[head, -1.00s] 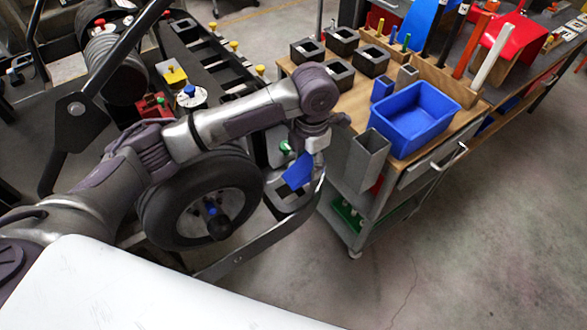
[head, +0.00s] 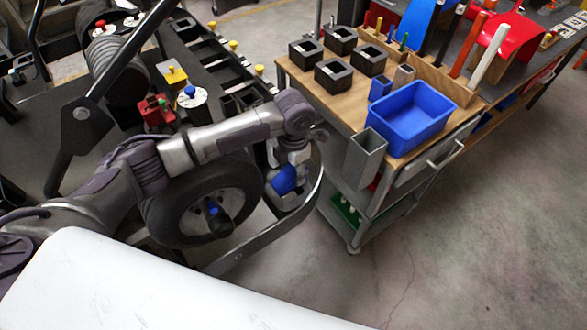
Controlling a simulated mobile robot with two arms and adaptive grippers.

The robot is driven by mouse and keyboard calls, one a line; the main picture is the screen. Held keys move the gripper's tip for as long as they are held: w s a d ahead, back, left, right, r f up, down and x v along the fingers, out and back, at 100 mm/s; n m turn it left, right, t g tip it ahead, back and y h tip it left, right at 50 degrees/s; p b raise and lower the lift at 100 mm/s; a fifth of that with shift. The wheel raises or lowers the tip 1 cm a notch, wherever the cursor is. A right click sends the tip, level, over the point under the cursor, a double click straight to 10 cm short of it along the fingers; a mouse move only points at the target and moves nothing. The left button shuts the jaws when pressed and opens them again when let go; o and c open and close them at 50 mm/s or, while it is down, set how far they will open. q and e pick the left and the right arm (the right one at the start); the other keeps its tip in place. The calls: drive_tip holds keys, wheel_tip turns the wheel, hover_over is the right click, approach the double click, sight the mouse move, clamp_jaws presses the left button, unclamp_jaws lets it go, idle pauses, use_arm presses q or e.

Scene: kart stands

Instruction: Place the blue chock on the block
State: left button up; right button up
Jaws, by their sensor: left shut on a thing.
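The blue chock (head: 284,179) is in my left gripper (head: 287,186), beside the right side of the kart's front wheel (head: 205,200). The gripper is shut on the chock, and arm and fingers partly hide it. The curved grey bar of the kart (head: 290,222) passes just right of and below it. I cannot tell whether the chock touches anything beneath. I cannot tell which thing is the block; several black square blocks with holes (head: 333,74) stand on the wooden cart top. My right gripper is not in view.
A blue bin (head: 412,118) and a grey square tube (head: 366,156) are at the near edge of the tool cart (head: 292,74), close right of my left gripper. A red block (head: 157,113) and blue-knobbed part sit on the kart. The floor at right is clear.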

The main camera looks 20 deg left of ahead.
sight(294, 170)
use_arm(q)
drive_tip(key=o, duration=1.3)
wheel_tip(294, 170, up, 12)
drive_tip(key=b, duration=0.2)
drive_tip(key=shift+r+b, duration=0.15)
drive_tip(key=shift+b, duration=0.15)
